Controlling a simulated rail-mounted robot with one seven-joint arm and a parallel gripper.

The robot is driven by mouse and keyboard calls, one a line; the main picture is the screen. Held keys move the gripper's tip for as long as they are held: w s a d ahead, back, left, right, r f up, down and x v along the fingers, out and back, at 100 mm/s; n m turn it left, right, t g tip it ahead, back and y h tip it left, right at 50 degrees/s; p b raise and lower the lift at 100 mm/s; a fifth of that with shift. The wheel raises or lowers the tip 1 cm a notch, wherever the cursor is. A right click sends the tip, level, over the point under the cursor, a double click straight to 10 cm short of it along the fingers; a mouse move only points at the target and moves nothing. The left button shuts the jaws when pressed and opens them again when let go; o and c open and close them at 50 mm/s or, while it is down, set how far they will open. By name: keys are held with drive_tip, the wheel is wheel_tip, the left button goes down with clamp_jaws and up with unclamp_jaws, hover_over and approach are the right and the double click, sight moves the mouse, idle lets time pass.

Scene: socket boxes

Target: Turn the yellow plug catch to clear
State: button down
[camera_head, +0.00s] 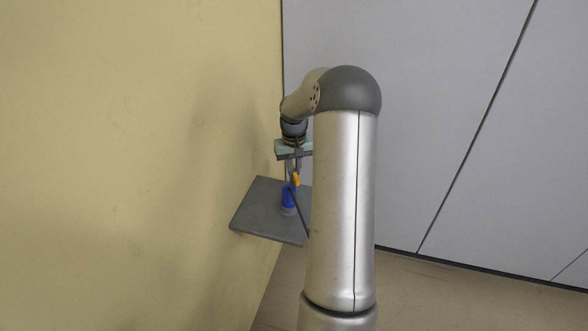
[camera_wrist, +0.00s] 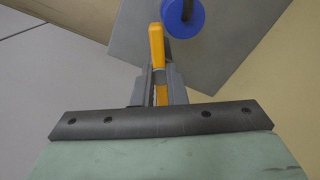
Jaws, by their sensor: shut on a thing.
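The yellow catch (camera_wrist: 157,47) is a short bar that shows in the wrist view between the fingers of my gripper (camera_wrist: 153,72). The gripper is shut on it. In the head view the yellow catch (camera_head: 296,179) is a small spot just below my gripper (camera_head: 293,172), above the blue plug (camera_head: 288,196). Whether the catch touches the blue part is not clear. Its gripped end is partly hidden by the fingers.
The plug stands on a grey square plate (camera_head: 262,212) beside the yellow wall (camera_head: 130,150). A dark thin cable or rod (camera_head: 300,216) runs from the plug down behind my arm. Grey panels (camera_head: 460,120) stand behind. My arm hides the plate's right side.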

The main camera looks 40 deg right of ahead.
sight(294, 170)
drive_tip(key=n, duration=0.6)
drive_tip(key=shift+n+b, duration=0.3)
drive_tip(key=n, duration=0.5)
drive_tip(key=shift+r, duration=0.1)
drive_tip(key=shift+n, duration=0.3)
drive_tip(key=c, duration=1.5)
unclamp_jaws()
drive_tip(key=shift+o, duration=0.2)
wheel_tip(294, 170, up, 17)
drive_tip(key=b, duration=0.1)
drive_tip(key=shift+r, duration=0.2)
